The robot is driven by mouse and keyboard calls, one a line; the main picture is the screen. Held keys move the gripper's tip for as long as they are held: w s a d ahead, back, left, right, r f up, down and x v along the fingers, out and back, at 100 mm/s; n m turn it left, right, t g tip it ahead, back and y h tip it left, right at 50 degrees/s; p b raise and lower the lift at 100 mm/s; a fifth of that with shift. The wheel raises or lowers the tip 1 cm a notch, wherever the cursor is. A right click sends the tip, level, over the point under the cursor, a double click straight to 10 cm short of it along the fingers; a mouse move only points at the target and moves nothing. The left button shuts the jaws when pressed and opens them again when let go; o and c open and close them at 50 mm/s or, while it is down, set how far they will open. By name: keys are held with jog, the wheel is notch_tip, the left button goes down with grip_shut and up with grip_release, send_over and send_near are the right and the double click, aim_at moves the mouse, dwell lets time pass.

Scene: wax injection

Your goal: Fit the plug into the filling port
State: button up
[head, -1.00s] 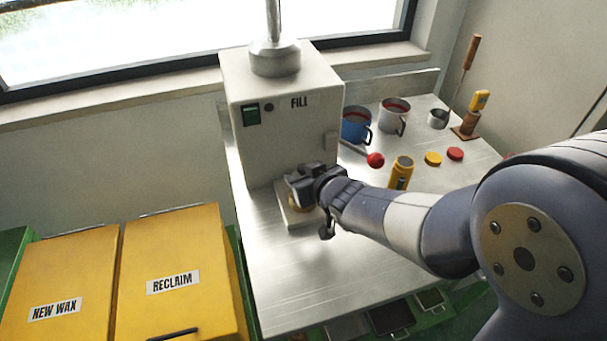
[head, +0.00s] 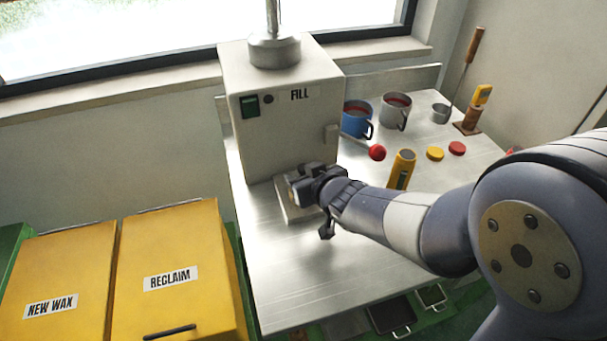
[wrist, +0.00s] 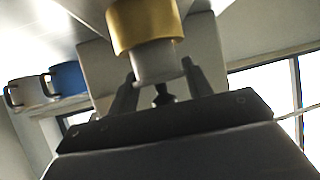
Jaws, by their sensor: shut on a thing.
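My gripper (head: 303,187) is low at the front of the grey FILL machine (head: 283,130), above a small pale plate (head: 295,214) on the metal bench. In the wrist view my gripper (wrist: 160,88) has its two dark fingers on either side of a pale cylinder with a brass band, which I take to be the plug (wrist: 153,64). A small dark fitting (wrist: 163,95) shows just beyond it, between the fingers. The filling port cannot be made out clearly. In the head view my gripper hides most of the held piece.
A blue mug (head: 357,119) and a grey mug (head: 395,111) stand right of the machine. A red ball-ended lever (head: 377,152), a yellow-and-dark canister (head: 401,170) and yellow and red caps are near my arm. The bench front is clear. Yellow bins (head: 180,270) stand at left.

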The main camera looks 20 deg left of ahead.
jog(key=shift+f+b, duration=0.65)
jog(key=shift+f, duration=0.15)
jog(key=o, duration=1)
jog(key=shift+o, duration=0.2)
jog(key=p+v, duration=0.3)
jog(key=v, duration=0.8)
jog(key=shift+a+f, duration=0.1)
